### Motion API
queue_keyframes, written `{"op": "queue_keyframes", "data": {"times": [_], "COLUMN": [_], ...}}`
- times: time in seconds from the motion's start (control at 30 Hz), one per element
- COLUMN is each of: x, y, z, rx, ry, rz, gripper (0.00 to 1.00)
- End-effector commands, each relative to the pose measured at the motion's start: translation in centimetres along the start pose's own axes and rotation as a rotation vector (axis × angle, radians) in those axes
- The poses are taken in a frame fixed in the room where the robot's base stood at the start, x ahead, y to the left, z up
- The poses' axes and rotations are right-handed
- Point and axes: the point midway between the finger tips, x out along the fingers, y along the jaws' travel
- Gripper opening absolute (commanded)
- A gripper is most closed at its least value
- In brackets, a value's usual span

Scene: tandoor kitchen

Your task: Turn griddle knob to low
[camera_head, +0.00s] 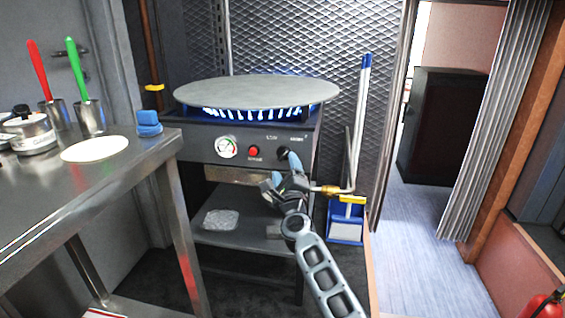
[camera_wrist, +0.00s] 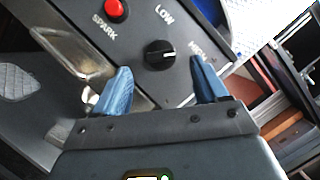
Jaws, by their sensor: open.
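The griddle (camera_head: 257,92) is a round grey plate over blue flames on a dark stand. Its black knob (camera_wrist: 159,53) sits on the front panel, beside the red spark button (camera_wrist: 115,10). The white mark on the knob points right in the wrist view, toward the partly hidden second label rather than the LOW label (camera_wrist: 164,15). My gripper (camera_wrist: 160,66) is open and empty, its blue fingers on either side of the knob's near side, with gaps to it. In the head view, my gripper (camera_head: 287,165) is at the panel's right and partly hides the knob.
A pressure gauge (camera_head: 227,147) is on the panel's left. A steel table (camera_head: 60,185) with cups, a flatbread and a blue item stands at left. A brass-tipped pipe (camera_head: 335,190) runs close to my gripper's right. A blue dustpan (camera_head: 346,222) stands below it. The doorway is at right.

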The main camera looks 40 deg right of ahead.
Motion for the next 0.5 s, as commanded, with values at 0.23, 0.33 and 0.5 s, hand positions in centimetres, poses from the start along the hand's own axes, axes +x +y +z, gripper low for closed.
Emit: {"op": "queue_keyframes", "data": {"times": [0.23,0.33,0.5], "x": [3.6,4.4,5.0], "y": [0.1,0.1,0.1], "z": [-0.1,-0.1,0.0], "rx": [-0.002,-0.003,-0.003], "ry": [0.0,-0.001,0.0], "rz": [-0.001,0.0,0.0], "gripper": [0.72,0.72,0.72]}}
